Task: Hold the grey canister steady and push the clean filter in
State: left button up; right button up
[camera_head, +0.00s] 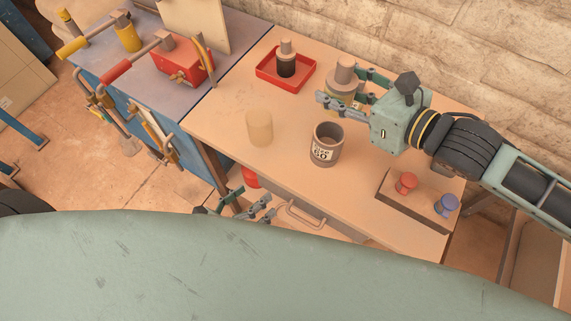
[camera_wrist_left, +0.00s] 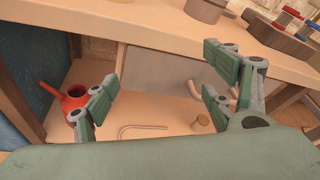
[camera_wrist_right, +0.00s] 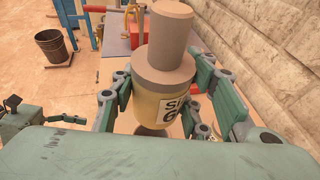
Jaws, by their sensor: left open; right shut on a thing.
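The grey canister (camera_head: 327,145) stands upright and open-topped on the table, with a pale label reading 60.
A red tray (camera_head: 264,80) with a dark brown-topped cylinder (camera_head: 286,60) is at the back left. A block (camera_head: 424,205) with red and blue spools is at the front right. Under the table is a red can (camera_wrist_left: 72,104). A stone wall (camera_head: 430,45) stands behind.

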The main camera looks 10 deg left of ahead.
aim_at(318, 147)
pick_arm(q)
jog(key=w+d+r+m+h, duration=0.1)
jog(key=w+d+r+m, duration=0.1)
jog(key=r, duration=0.1)
jog(key=w+d+r+m+h, duration=0.1)
jog(key=d+r+m, duration=0.1)
jog(key=r, duration=0.2)
jog(key=w+d+r+m+h, duration=0.2)
jog(key=d+r+m, duration=0.1)
jog(key=shift+w+d+r+t, duration=0.1)
jog(key=shift+w+r+t, duration=0.1)
jog(key=shift+w+t, duration=0.15)
jog(key=shift+w+d+r, duration=0.15)
jog(key=shift+w+d, duration=0.35)
jog(key=shift+w, duration=0.05)
jog(key=x, duration=1.1)
jog(key=shift+s, duration=0.1)
jog(key=shift+c, duration=0.4)
jog(key=c, duration=1.5)
